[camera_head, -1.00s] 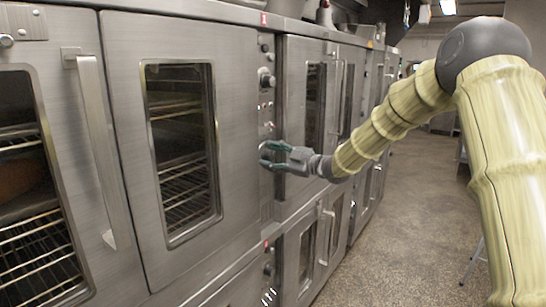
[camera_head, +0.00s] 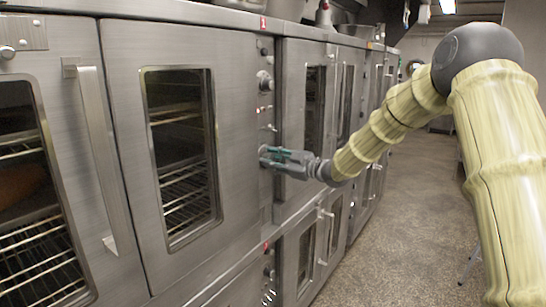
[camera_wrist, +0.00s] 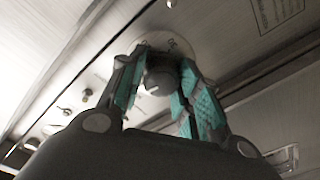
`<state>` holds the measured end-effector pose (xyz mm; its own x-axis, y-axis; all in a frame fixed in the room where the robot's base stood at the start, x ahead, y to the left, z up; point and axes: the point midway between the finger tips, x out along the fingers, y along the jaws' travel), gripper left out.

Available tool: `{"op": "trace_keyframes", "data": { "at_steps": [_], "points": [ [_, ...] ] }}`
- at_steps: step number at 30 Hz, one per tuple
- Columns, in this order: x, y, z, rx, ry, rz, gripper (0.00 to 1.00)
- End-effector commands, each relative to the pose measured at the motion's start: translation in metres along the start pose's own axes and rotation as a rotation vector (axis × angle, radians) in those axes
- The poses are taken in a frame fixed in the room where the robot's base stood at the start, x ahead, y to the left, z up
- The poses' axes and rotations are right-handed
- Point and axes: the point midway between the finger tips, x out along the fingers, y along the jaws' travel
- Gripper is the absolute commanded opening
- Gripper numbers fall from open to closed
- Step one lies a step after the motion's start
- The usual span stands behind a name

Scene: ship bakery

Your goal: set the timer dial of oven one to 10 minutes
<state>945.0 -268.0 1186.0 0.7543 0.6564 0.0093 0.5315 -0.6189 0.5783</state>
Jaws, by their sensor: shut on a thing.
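Oven one (camera_head: 170,40), marked by a small red label with a 1 (camera_head: 263,22), has a narrow control strip (camera_head: 265,55) right of its door. My gripper (camera_head: 264,156) reaches from the right to the lower part of this strip. In the wrist view, my gripper (camera_wrist: 165,80) has its teal-padded fingers shut on a dark round timer dial (camera_wrist: 160,82), one on each side. A pale round scale plate (camera_wrist: 163,42) shows behind the dial. Its markings are too blurred to read, and the fingers hide part of the dial.
Several other knobs and lamps sit on the strip, including a large knob (camera_head: 265,82) above my gripper. An oven door handle (camera_head: 100,150) sticks out at the left. More ovens (camera_head: 305,170) line the wall beyond.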

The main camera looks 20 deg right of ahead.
Motion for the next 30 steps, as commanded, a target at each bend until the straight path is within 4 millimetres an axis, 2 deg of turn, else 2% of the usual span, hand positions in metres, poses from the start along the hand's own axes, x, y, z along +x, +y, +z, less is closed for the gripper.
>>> {"op": "trace_keyframes", "data": {
  "at_steps": [18,30],
  "points": [
    [0.0002,0.0025,-0.0026,0.516,0.022,0.02,0.1],
    [0.0006,0.0025,-0.0019,0.683,0.031,0.027,0.1]
  ]
}}
